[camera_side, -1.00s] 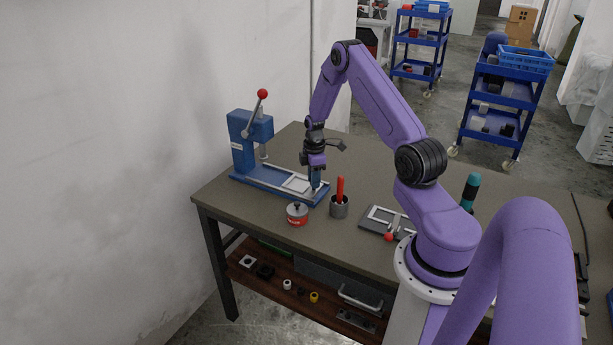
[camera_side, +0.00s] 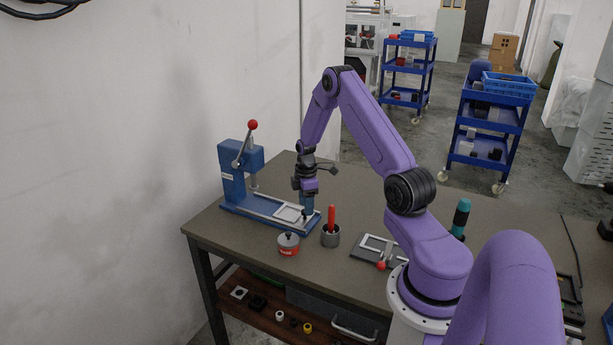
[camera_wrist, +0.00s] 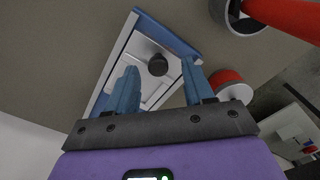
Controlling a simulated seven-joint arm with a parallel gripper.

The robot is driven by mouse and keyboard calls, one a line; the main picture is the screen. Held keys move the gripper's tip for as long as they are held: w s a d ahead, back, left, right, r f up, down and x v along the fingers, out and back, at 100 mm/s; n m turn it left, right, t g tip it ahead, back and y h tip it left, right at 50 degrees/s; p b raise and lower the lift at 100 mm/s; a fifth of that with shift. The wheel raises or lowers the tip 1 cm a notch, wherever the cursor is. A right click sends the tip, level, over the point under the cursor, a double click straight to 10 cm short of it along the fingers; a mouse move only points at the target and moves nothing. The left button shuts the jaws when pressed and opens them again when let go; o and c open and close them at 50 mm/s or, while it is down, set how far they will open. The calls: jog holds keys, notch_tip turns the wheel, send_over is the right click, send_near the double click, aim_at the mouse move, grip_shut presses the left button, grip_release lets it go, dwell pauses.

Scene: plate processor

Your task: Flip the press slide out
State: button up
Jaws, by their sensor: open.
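The blue press (camera_side: 232,178) stands at the far left of the bench, with its red-balled lever raised. Its slide, a pale plate with a frame (camera_side: 287,213), lies on rails along the blue base, pulled toward the near right end. My gripper (camera_side: 307,212) points down over that end of the slide. In the wrist view, the slide (camera_wrist: 150,88) carries a black knob (camera_wrist: 157,65). My gripper's blue fingers (camera_wrist: 160,72) are open, one on each side of the knob in the picture. I cannot tell whether they touch it.
A red-and-white pot with a knob (camera_side: 288,245) and a grey cup with a red-handled tool (camera_side: 330,238) stand close to the base's near end. A dark plate with a pale frame and red ball (camera_side: 377,250) lies farther right. The bench behind my gripper is clear.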

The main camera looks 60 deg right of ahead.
notch_tip(320, 180, up, 16)
jog(key=shift+f, duration=0.2)
dwell(0.4)
jog(key=s+a+r+n, duration=0.1)
jog(key=s+a+r, duration=0.15)
jog(key=a, duration=1.15)
jog(key=s+a+r+n, duration=0.1)
jog(key=a+r, duration=0.2)
jog(key=a, duration=1)
jog(key=s+a, duration=0.5)
jog(key=s, duration=0.6)
jog(key=s+a+n, duration=0.1)
jog(key=s+a, duration=0.3)
jog(key=s, duration=0.7)
jog(key=shift+s+a+r+n, duration=0.3)
jog(key=shift+a+r, duration=0.05)
jog(key=shift+a, duration=0.05)
